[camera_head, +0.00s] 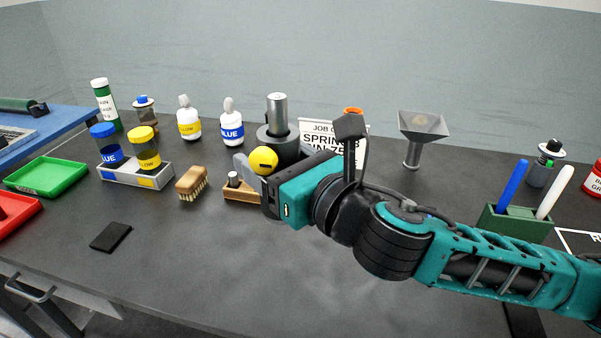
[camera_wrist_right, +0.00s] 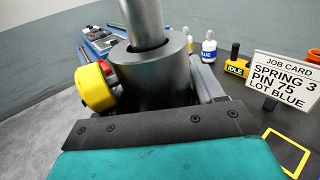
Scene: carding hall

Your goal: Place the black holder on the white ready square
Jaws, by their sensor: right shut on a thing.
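The black holder (camera_head: 270,137) is a dark cylinder with a yellow knob (camera_head: 263,160) on its side and a bright metal pin (camera_head: 277,108) standing in its top. My right gripper (camera_head: 277,172) is shut on it. The holder fills the middle of the right wrist view (camera_wrist_right: 165,72), upright against the jaws. Its lower part is hidden, so I cannot tell whether it touches the table. Part of a white outlined square (camera_head: 575,236) shows at the right edge of the head view, cut off by the frame and my arm. My left gripper is not in view.
The job card (camera_head: 318,131) stands just behind my gripper. A wooden block (camera_head: 238,192) and a brush (camera_head: 192,183) lie to its left. A funnel (camera_head: 423,126) and a green pen holder (camera_head: 515,223) stand to the right. The front middle of the table is clear.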

